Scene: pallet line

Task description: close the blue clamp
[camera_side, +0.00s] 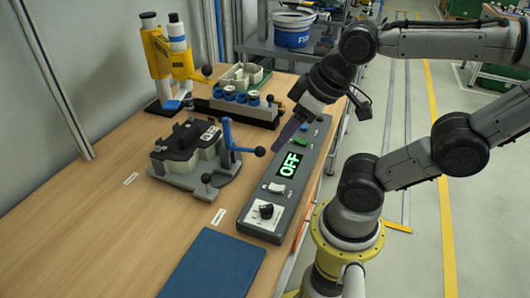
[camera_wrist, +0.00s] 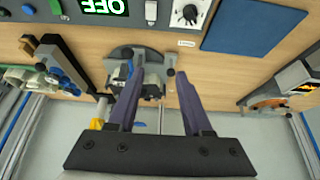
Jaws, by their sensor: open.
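The blue clamp (camera_side: 228,134) stands on a grey fixture (camera_side: 175,183) that holds a dark grey part (camera_side: 187,140). Its blue post is upright, and a lever ending in a black ball (camera_side: 260,151) sticks out sideways toward the control panel. My gripper (camera_side: 285,140) is above the panel, to the right of the clamp and apart from it in the side view. In the wrist view my gripper (camera_wrist: 158,76) is open, with its two dark purple fingers spread and nothing clearly between them. The fixture (camera_wrist: 138,50) lies beyond the fingertips, and the left finger hides part of it.
The grey control panel (camera_side: 256,224) shows a green OFF display (camera_side: 290,165), switches and a knob. A blue mat (camera_side: 215,264) lies in front. A yellow device (camera_side: 160,62) and a black block with blue-ringed cups (camera_side: 245,108) stand behind. The table's left front is clear.

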